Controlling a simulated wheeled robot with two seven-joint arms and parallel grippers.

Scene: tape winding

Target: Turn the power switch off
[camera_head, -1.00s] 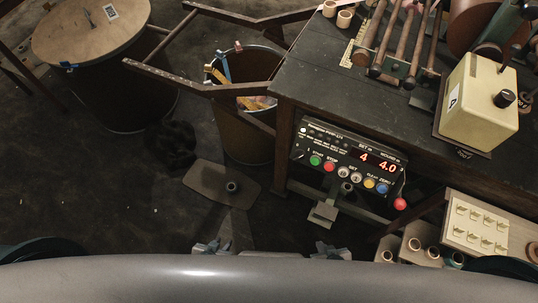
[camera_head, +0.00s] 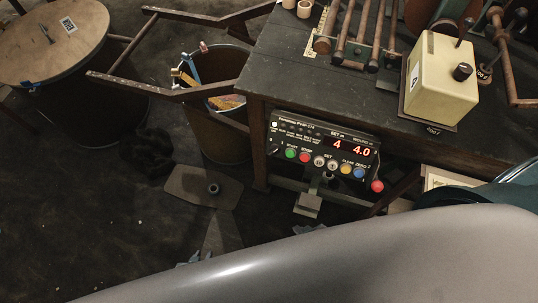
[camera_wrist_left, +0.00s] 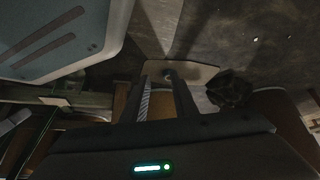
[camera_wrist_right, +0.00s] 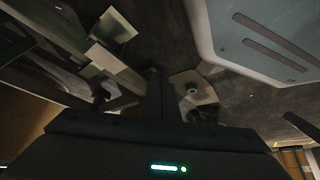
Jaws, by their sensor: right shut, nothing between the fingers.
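The control panel (camera_head: 322,148) hangs under the front edge of the workbench, with its red display lit, reading 4 and 4.0. A small dark switch (camera_head: 275,151) sits at its left end; its position is too small to read. Coloured buttons run along its lower edge. I cannot tell for certain which control is the power switch. My left gripper (camera_wrist_left: 164,88) is open and empty in the left wrist view, above the floor. My right gripper (camera_wrist_right: 156,80) is shut and empty in the right wrist view. Both are apart from the panel and mostly hidden in the head view.
A cream box (camera_head: 440,80) with a black knob stands on the workbench (camera_head: 290,75). A red ball (camera_head: 377,186) hangs at the panel's right. A bin (camera_head: 218,135) and a lidded drum (camera_head: 60,85) stand left. A floor plate (camera_head: 200,187) lies below; open floor surrounds it.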

